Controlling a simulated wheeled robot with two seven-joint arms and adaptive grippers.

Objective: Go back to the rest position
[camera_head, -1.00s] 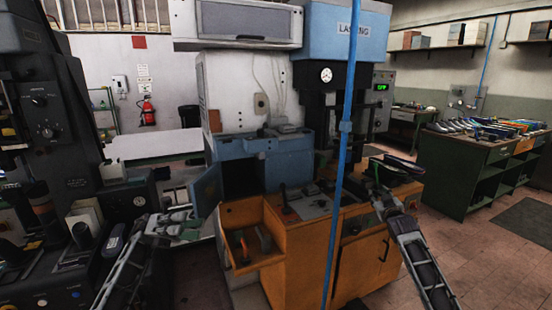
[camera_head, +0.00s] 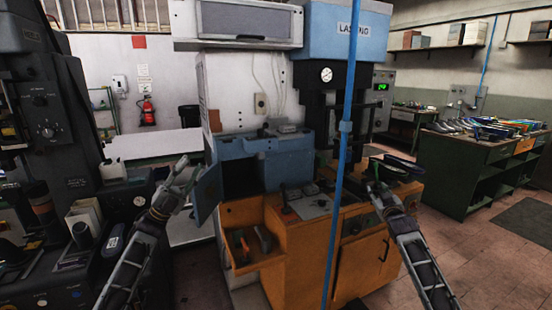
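My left gripper (camera_head: 184,172) is in front of the left side of the press, near its open blue door (camera_head: 207,192), pointing up and away. Its fingers are too small to tell whether they are open or shut. My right gripper (camera_head: 377,189) is at the right side of the orange cabinet (camera_head: 312,262), near a dark shoe-like item (camera_head: 400,165). I cannot tell whether its fingers are open or touch anything. The blue and white press (camera_head: 345,35) stands in the middle.
A blue vertical pole (camera_head: 343,150) stands in front of the press. A dark machine (camera_head: 45,120) is close on the left. An open orange drawer (camera_head: 240,262) holds tools. A green bench (camera_head: 470,160) with shoes is at the right. Tiled floor is free at the lower right.

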